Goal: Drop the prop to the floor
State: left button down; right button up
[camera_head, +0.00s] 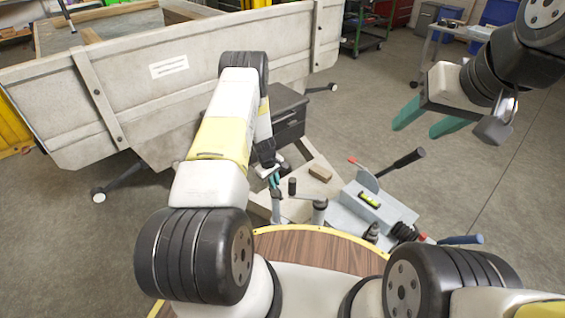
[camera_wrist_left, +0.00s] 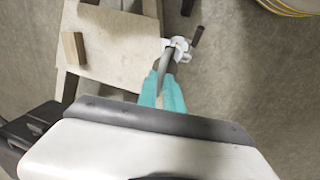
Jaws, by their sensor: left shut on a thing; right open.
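My left gripper (camera_head: 273,179) reaches down with teal fingers at the trailer's front frame. It also shows in the left wrist view (camera_wrist_left: 161,92), shut on a thin grey handle (camera_wrist_left: 168,62). The handle runs up to a bright metal fitting (camera_wrist_left: 178,46) with a black crank grip (camera_wrist_left: 197,36). In the head view a grey upright post (camera_head: 277,208), seemingly the prop, stands just below the fingers, with a black grip (camera_head: 292,187) beside it. Its lower end is hidden. My right gripper (camera_head: 424,121) is open, raised and empty at the right.
The frame plate (camera_wrist_left: 110,45) carries a small wooden block (camera_head: 320,173). A second post (camera_head: 319,210), a coupling box with a level (camera_head: 369,200) and a black-gripped lever (camera_head: 407,159) stand to the right. The grey trailer wall (camera_head: 150,90) rises behind. Floor (camera_head: 480,185) is clear at right.

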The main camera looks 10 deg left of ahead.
aim_at(276, 193)
dwell(0.3)
pick_arm(q)
notch_tip(276, 193, down, 5)
jog(key=c, duration=1.5)
grip_release()
notch_tip(276, 193, up, 8)
jog(key=s, duration=0.1)
jog(key=shift+a+f, duration=0.15)
jog(key=shift+a, duration=0.3)
jog(key=shift+s, duration=0.1)
